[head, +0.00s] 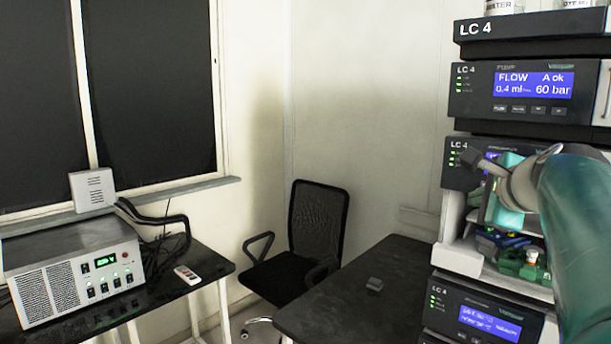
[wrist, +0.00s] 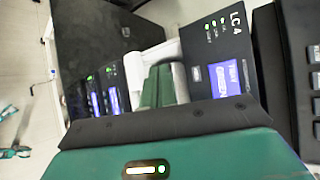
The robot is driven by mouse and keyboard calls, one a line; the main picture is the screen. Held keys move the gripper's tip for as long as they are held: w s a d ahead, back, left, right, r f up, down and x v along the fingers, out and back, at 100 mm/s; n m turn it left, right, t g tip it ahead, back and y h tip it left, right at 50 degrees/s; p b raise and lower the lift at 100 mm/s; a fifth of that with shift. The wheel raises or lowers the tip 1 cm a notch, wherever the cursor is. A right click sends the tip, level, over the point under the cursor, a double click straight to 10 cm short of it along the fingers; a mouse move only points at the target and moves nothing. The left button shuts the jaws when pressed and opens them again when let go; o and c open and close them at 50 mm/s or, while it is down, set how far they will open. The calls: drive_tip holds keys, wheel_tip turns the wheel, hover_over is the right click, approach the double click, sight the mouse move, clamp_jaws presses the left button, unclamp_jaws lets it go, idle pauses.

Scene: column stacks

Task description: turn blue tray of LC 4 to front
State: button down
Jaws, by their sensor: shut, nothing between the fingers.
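The LC 4 stack (head: 470,120) stands at the right of the head view. Its middle module has an open bay. The blue tray (head: 513,240) shows low in this bay, behind a green tray (head: 520,265) nearer the front. I cannot make out the blue tray in the wrist view. My gripper (wrist: 159,80) is shut and empty, its green fingers together in front of the stack. In the head view my wrist and arm cover part of the module's display and the bay's right side. I cannot tell how far the fingertips are from the blue tray.

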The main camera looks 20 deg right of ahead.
drive_tip(key=w+d, duration=0.3)
drive_tip(key=d, duration=0.5)
drive_tip(key=shift+w, duration=0.15)
idle(1.9)
drive_tip(key=shift+w+d, duration=0.1)
drive_tip(key=shift+d, duration=0.2)
drive_tip(key=shift+w+d, duration=0.15)
drive_tip(key=shift+d, duration=0.25)
idle(0.6)
drive_tip(key=shift+a, duration=0.1)
drive_tip(key=shift+s+a, duration=0.35)
drive_tip(key=shift+a, duration=0.3)
drive_tip(key=shift+a, duration=0.1)
drive_tip(key=shift+s+a, duration=0.3)
drive_tip(key=shift+a, duration=0.45)
drive_tip(key=shift+s+a, duration=0.3)
drive_tip(key=shift+a, duration=0.4)
drive_tip(key=shift+s+a, duration=0.3)
drive_tip(key=shift+a, duration=0.45)
